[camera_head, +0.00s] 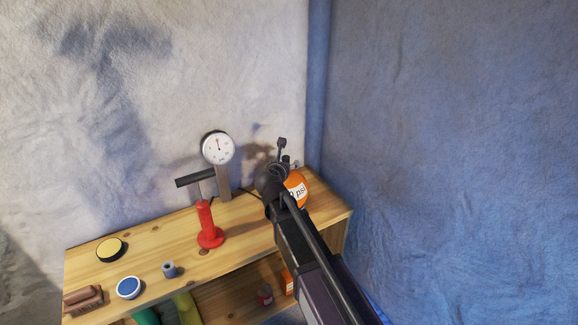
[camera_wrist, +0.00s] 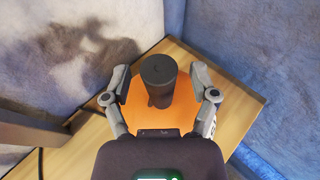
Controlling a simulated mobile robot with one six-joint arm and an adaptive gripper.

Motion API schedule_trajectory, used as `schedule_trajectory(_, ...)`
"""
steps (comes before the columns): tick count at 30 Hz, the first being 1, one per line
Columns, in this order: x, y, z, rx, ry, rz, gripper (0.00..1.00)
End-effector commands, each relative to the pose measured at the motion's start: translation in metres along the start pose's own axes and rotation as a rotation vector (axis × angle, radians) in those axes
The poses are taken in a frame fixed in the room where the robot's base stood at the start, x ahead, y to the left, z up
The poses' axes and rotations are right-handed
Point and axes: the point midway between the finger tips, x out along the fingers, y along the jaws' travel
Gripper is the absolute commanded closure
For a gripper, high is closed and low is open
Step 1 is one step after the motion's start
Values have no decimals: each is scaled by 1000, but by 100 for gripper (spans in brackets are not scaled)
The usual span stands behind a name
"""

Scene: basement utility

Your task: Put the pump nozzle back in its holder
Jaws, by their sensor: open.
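In the wrist view, a black cylinder with a round cap (camera_wrist: 158,74) stands between the spread fingers of my gripper (camera_wrist: 160,82). It looks like the pump nozzle, but I cannot tell whether it sits in a holder. Gaps show on both sides, so my gripper is open. An orange round object (camera_wrist: 132,115) lies below; in the head view it bears a "psi" label (camera_head: 297,191). There my gripper (camera_head: 282,156) is at the bench's back right, partly hiding that object. The red pump (camera_head: 208,226) stands upright with a black T-handle. No holder is clearly identifiable.
A white dial gauge (camera_head: 217,148) on a post stands behind the pump, with a dark hose running right. A yellow-topped disc (camera_head: 111,249), a blue-topped tin (camera_head: 128,288), a small spool (camera_head: 170,270) and brown blocks (camera_head: 83,300) lie left on the wooden bench (camera_head: 150,250). Walls close the back and right.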

Motion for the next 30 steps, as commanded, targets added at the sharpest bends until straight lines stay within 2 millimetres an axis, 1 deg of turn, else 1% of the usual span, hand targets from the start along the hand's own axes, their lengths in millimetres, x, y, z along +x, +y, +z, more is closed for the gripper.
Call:
schedule_trajectory(7, 0, 0, 0, 0, 0, 0, 24)
schedule_trajectory(8, 0, 0, 0, 0, 0, 0, 30)
schedule_trajectory(9, 0, 0, 0, 0, 0, 0, 42)
schedule_trajectory(11, 0, 0, 0, 0, 0, 1, 60)
schedule_trajectory(12, 0, 1, 0, 0, 0, 1, 72)
schedule_trajectory(14, 0, 1, 0, 0, 0, 1, 90)
schedule_trajectory(15, 0, 1, 0, 0, 0, 1, 100)
schedule_trajectory(30, -1, 1, 2, 0, 0, 1, 100)
